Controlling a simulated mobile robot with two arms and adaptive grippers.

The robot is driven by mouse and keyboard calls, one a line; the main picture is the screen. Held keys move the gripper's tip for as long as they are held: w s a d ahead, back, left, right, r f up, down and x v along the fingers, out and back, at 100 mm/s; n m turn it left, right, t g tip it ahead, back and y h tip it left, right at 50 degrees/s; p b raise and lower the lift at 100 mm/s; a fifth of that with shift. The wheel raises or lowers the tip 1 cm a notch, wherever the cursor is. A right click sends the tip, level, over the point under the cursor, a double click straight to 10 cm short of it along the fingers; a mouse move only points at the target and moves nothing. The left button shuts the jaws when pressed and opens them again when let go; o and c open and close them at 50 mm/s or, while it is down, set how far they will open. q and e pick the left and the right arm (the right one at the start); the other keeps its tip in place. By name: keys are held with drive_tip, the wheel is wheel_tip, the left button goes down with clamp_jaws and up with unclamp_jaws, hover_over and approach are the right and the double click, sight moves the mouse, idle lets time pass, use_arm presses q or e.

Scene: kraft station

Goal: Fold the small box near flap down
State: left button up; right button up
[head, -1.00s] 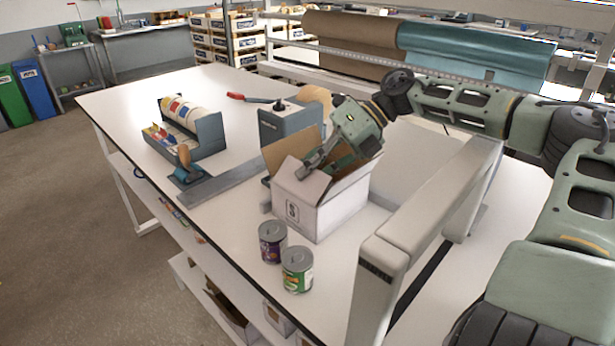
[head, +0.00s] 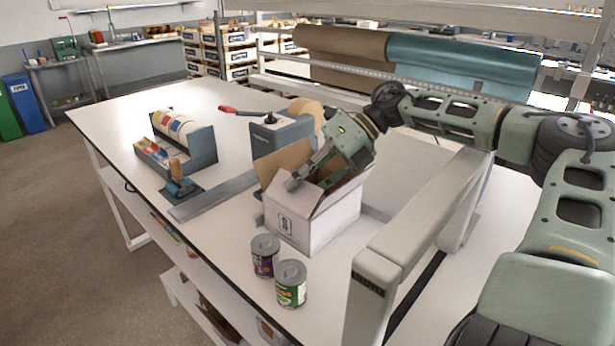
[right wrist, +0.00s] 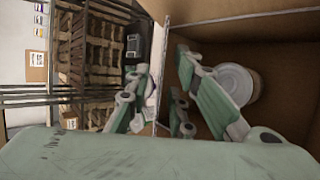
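The small white box (head: 325,225), marked "S", stands on the table with its top open. A brown inner flap (head: 280,160) rises at its far left, and a white flap (head: 339,194) slants up on the right. My right gripper (head: 302,182) reaches down over the opening, hiding part of the rim and flaps. In the right wrist view its fingers (right wrist: 165,100) are apart, one on each side of a cardboard edge. Inside the box, a round pale-lidded thing (right wrist: 234,82) shows there. I cannot tell which panel lies between the fingers. My left gripper is out of view.
Two cans, one purple (head: 265,257) and one green (head: 291,285), stand close before the box. A label dispenser (head: 190,145) and a grey tape dispenser (head: 280,133) stand behind. A pale raised frame (head: 420,215) lies to the right.

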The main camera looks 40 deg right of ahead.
drive_tip(key=v, duration=1.2)
drive_tip(key=shift+f, duration=0.1)
drive_tip(key=shift+c, duration=0.4)
